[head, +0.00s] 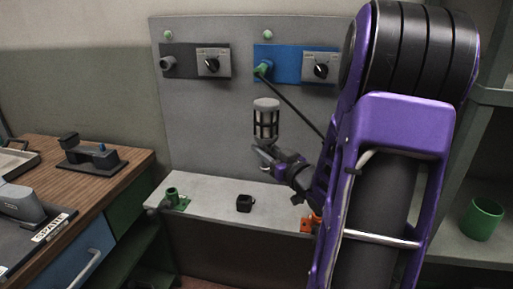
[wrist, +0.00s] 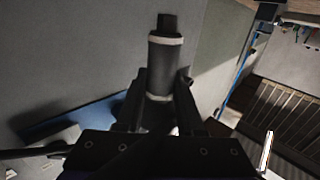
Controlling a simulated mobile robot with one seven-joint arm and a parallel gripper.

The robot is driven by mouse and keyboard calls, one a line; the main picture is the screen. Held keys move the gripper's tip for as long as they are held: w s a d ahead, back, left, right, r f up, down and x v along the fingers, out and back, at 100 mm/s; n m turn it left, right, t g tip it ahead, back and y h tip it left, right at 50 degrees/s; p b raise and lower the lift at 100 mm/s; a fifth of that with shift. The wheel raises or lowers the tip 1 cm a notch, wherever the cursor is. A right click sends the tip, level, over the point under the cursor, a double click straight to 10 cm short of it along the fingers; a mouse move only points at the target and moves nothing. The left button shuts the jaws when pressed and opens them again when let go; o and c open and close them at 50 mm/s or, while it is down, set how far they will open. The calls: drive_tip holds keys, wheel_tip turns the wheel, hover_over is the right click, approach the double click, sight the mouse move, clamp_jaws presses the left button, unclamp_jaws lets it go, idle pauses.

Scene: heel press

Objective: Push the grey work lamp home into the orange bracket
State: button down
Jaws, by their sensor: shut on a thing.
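The grey work lamp (head: 266,119), with a dark cage, is upright in the air in front of the grey back panel. My gripper (head: 264,150) is shut on its lower part. In the wrist view the lamp (wrist: 164,65) stands between the two fingers (wrist: 158,105), its dark end pointing away. The orange bracket (head: 309,223) is at the right of the grey ledge, below and right of the lamp and apart from it. My arm hides part of the bracket.
A green bracket (head: 175,199) and a small black block (head: 244,203) sit on the grey ledge (head: 215,200). A dark cable (head: 297,108) runs from the blue panel (head: 290,62) down behind my arm. A green cup (head: 482,218) stands on the right shelf.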

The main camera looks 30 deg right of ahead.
drive_tip(key=s+d+p, duration=0.1)
drive_tip(key=s+d, duration=1)
drive_tip(key=d, duration=0.1)
drive_tip(key=shift+s, duration=0.15)
idle(0.9)
wheel_tip(320, 180, down, 11)
drive_tip(key=b, duration=0.4)
drive_tip(key=shift+b, duration=0.4)
idle(1.8)
drive_tip(key=shift+f, duration=1.4)
idle(1.3)
